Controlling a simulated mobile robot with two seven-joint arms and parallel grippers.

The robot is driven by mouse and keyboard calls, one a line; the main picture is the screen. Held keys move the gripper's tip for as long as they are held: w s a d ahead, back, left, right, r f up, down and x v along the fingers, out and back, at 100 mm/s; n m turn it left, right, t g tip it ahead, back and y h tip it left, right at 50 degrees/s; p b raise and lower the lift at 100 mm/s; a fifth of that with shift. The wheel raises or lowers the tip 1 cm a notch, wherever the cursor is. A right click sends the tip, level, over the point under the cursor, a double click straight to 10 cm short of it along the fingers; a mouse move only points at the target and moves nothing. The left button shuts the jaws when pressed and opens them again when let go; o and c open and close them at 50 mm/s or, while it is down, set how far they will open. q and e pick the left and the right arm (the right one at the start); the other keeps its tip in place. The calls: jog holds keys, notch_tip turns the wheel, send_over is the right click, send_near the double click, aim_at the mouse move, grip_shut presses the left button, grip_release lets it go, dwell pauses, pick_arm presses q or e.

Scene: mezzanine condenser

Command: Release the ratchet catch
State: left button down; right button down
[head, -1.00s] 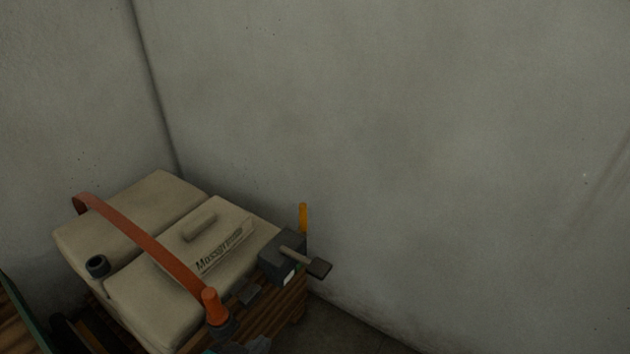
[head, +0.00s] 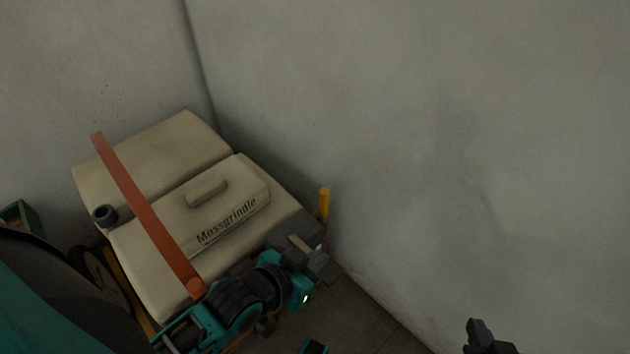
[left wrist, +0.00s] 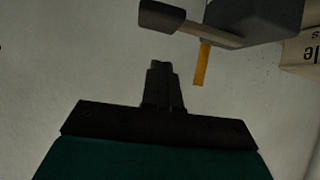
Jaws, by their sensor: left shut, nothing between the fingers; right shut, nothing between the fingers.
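The ratchet is a dark grey box (head: 292,229) on the front right corner of the beige load; it also shows in the left wrist view (left wrist: 262,18). A pale bar with a dark paddle end (left wrist: 165,17) sticks out from it. A yellow upright lever (head: 325,205) stands beside it and shows in the left wrist view (left wrist: 202,64). I cannot tell which part is the catch. My left gripper (head: 333,274) is shut and empty close to the paddle; in the left wrist view its fingers (left wrist: 164,72) are apart from it. My right gripper (head: 480,330) is shut and empty at the bottom right.
An orange strap (head: 145,212) crosses the beige load (head: 160,155), marked "Mossgrindle". A dark round knob (head: 104,215) sits at its left side. Grey walls close in behind and to the right. Some bare floor (head: 360,320) lies below the ratchet.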

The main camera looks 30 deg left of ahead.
pick_arm(q)
jog(key=w+d+r+m+g+h+b, duration=0.1)
jog(key=w+d+r+m+h, duration=0.45)
jog(key=m, duration=0.75)
jog(key=w+d+r+m+g+h+b, duration=0.1)
jog(key=w+d+r+m+h, duration=0.1)
jog(key=w+r+m+h, duration=0.8)
jog(key=a+f+m+g+y, duration=0.2)
jog(key=a+m+g+y, duration=0.1)
jog(key=a, duration=0.5)
jog(key=w+a+f+m+g+y+b, duration=0.1)
jog(key=a+f+m+g+y, duration=0.2)
jog(key=a+m+y, duration=0.2)
jog(key=a+f+m+g+y, duration=0.2)
jog(key=a+y, duration=0.4)
jog(key=a, duration=0.5)
jog(key=shift+w+a+f+m+g+b, duration=0.25)
jog(key=shift+w+m+g+b, duration=0.1)
jog(key=shift+m+g, duration=0.45)
